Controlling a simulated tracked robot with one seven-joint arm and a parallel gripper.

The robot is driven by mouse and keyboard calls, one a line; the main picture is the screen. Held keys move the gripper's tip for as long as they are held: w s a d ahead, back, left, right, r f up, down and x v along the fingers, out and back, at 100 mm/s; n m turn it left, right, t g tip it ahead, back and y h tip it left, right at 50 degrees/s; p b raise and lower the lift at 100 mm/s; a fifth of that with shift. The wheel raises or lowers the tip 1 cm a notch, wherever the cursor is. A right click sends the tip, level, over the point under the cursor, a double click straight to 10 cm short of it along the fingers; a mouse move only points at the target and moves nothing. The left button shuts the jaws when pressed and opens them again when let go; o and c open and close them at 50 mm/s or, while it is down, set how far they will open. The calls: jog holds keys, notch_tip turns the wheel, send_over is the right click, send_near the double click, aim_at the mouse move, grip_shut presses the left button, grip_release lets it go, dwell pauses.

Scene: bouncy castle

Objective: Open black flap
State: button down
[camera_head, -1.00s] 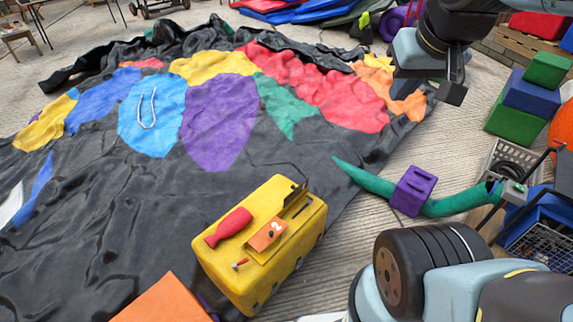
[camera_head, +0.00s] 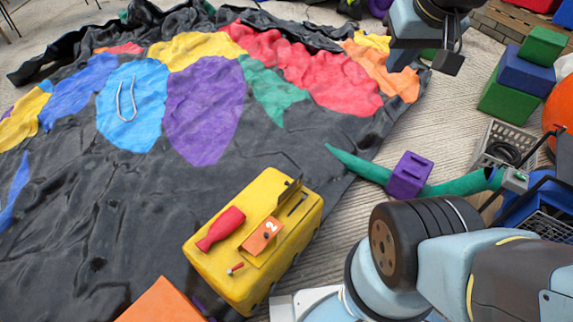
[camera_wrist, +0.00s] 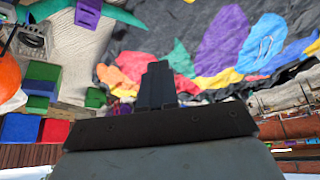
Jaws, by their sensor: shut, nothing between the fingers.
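A large black sheet (camera_head: 100,190) with coloured patches lies crumpled on the floor. Its folded, raised black edge (camera_head: 60,62) runs along the back left. I cannot tell which part is the black flap. A small dark upright piece (camera_head: 291,188) stands on top of the yellow box (camera_head: 225,272), which sits on the sheet's near right part. My gripper (camera_head: 450,62) is at the upper right, above the floor beyond the sheet's right edge. In the wrist view its two dark fingers (camera_wrist: 157,72) are together and empty, with the black sheet (camera_wrist: 140,45) behind them.
A green tapered tube (camera_head: 370,170) passes through a purple block (camera_head: 409,174) right of the yellow box. Stacked green and blue blocks (camera_head: 527,72), a grey crate (camera_head: 505,140) and an orange ball (camera_head: 560,105) stand at the right. Bare floor lies between.

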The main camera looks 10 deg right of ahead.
jog(key=w+a+f+m+g, duration=0.2)
jog(key=w+f+m, duration=0.1)
jog(key=w+f, duration=1.75)
jog(key=m+g+y, duration=0.2)
jog(key=m+y, duration=0.2)
jog(key=m, duration=0.2)
send_near(287, 182)
jog(key=x, duration=0.7)
jog(key=shift+w, duration=0.1)
